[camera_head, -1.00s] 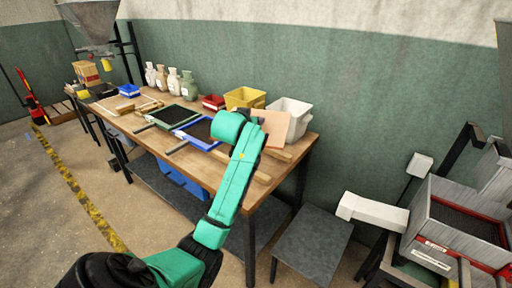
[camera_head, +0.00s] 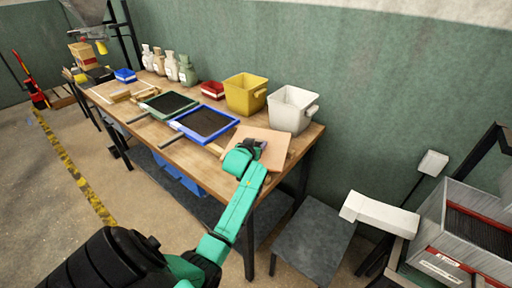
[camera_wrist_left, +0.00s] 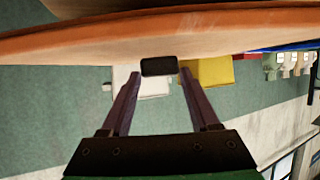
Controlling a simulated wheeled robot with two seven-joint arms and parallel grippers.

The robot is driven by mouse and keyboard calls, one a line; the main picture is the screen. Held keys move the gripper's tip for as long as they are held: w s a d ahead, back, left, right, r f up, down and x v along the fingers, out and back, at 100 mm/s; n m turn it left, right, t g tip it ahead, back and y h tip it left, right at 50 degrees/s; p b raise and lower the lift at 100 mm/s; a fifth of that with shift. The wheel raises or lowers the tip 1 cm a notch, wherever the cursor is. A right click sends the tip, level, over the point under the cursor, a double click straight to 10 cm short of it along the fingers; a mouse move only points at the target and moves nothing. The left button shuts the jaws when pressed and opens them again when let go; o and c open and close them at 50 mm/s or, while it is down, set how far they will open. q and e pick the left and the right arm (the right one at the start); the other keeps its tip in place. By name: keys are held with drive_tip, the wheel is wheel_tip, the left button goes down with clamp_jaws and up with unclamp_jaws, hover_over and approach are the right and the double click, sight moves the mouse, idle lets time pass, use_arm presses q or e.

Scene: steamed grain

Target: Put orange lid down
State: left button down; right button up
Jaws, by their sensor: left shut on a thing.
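The orange lid (camera_head: 275,143) is a flat, pale orange square board over the right end of the wooden table (camera_head: 205,168). It now lies nearly level. I cannot tell whether it touches the tabletop. My left gripper (camera_head: 258,149) reaches it from the front and is shut on its small dark handle. In the left wrist view, the lid (camera_wrist_left: 60,45) fills the top as a wide orange band. The dark handle (camera_wrist_left: 159,66) sits between the fingertips of my left gripper (camera_wrist_left: 158,74). My right gripper is out of view.
A white bin (camera_head: 291,112) and a yellow bin (camera_head: 245,95) stand just behind the lid. A blue-framed tray (camera_head: 178,127) and a green-framed tray (camera_head: 147,107) lie to its left. A grey stand (camera_head: 312,240) is below right of the table.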

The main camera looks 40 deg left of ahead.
use_arm(q)
drive_tip(key=shift+f, duration=0.8)
drive_tip(key=shift+c, duration=1.5)
unclamp_jaws()
drive_tip(key=shift+o, duration=0.9)
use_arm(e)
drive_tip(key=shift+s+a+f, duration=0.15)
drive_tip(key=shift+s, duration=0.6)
